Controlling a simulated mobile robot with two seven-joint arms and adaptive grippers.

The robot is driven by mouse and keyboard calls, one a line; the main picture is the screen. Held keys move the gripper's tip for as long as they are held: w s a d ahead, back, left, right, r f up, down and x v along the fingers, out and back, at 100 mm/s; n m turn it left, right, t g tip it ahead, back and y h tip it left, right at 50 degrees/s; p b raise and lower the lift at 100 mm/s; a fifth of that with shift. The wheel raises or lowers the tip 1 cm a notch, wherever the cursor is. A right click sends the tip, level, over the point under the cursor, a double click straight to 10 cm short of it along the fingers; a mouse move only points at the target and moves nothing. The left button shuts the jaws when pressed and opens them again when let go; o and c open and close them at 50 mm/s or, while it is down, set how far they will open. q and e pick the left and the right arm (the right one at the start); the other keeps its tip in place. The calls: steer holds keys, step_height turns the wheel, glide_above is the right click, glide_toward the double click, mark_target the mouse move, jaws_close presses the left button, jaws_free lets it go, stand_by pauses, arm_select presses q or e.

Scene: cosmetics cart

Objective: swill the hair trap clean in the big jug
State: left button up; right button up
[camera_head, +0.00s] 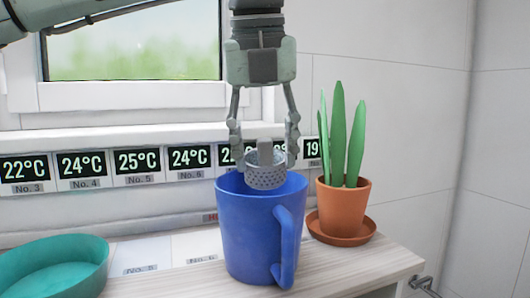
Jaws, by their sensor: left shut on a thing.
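A blue jug (245,228) with its handle toward the front right stands upright on the wooden counter. My left gripper (265,155) points down over the jug's mouth, its fingers shut on the hair trap (267,177), a small grey perforated cup with an upright tab. The hair trap is at the level of the jug's rim, its lower part overlapping the opening. I cannot tell how far it is inside. The jug's inside is mostly hidden. My right gripper is not in view.
A terracotta pot (343,208) with a green plant stands on a saucer close to the jug's right. A teal bowl (88,282) is at the lower left. Temperature displays (82,165) line the wall behind. Some counter (180,285) left of the jug is free.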

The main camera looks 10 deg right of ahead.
arm_select(q)
steer(key=shift+r+p, duration=1.3)
steer(key=shift+r, duration=0.65)
